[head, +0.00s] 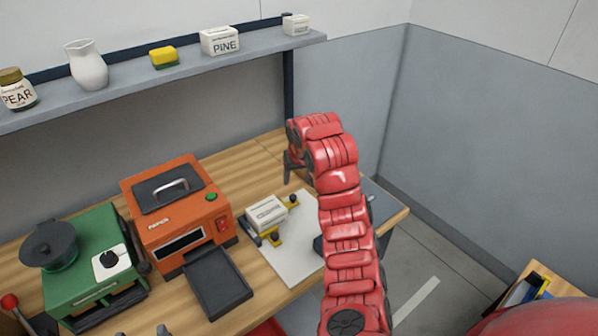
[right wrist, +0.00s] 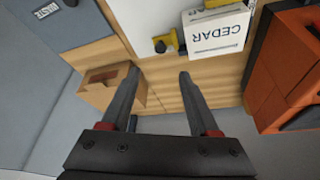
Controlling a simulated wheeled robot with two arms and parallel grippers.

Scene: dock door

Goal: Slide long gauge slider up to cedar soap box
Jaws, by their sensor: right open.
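The white cedar soap box (head: 266,213) stands at the left edge of a white sheet on the bench. Its CEDAR lettering shows upside down in the right wrist view (right wrist: 219,35). A yellow-and-black slider piece (head: 293,201) sits right of the box with a gap; it also shows in the right wrist view (right wrist: 165,42). Another yellow piece (head: 273,239) is close by the box's front. I cannot tell which is the long gauge slider. My right gripper (right wrist: 155,80) is open and empty, behind the box and slider. Dark tips at the head view's bottom edge may be my left gripper.
An orange machine (head: 180,215) and a green machine (head: 95,265) stand left of the sheet (head: 302,255). A wooden block with a slot (right wrist: 108,87) is beside my right fingers. A wall shelf (head: 200,60) holds a PINE box (head: 220,42).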

